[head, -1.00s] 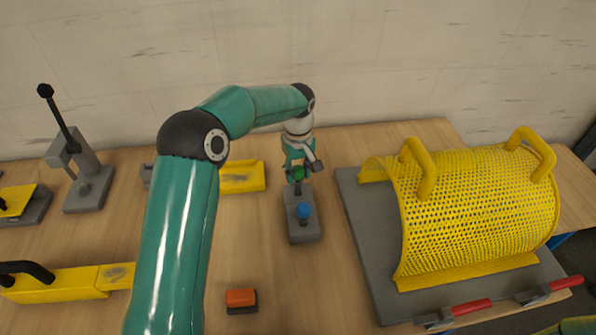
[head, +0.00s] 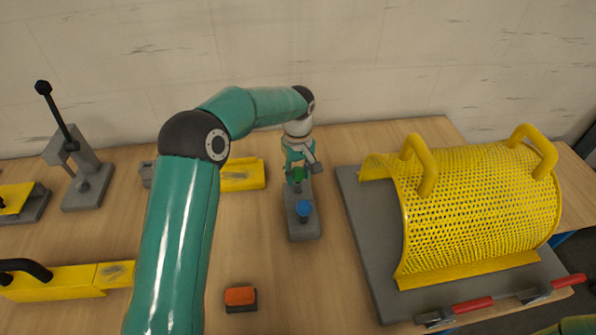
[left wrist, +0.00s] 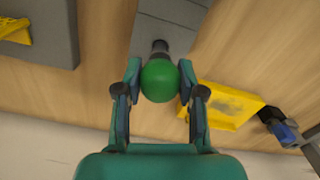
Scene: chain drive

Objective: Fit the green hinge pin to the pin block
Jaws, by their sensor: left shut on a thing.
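The green hinge pin has a round green head (left wrist: 159,82) and a dark shank (left wrist: 160,46); its head also shows small in the head view (head: 299,174). My left gripper (head: 297,169) is shut on the green head, one finger on each side in the left wrist view (left wrist: 160,70). It holds the pin over the far part of the grey pin block (head: 304,234). A blue-headed pin (head: 304,209) stands in the block's near part. The shank points toward the block (left wrist: 181,12), but I cannot tell whether its tip is in a hole. My right gripper is not in view.
A yellow perforated guard (head: 475,215) with two handles lies on a grey plate (head: 385,290) at right. A yellow part (head: 242,176) lies left of the block. An orange-topped piece (head: 240,297) lies in front. A lever fixture (head: 88,185) stands at far left.

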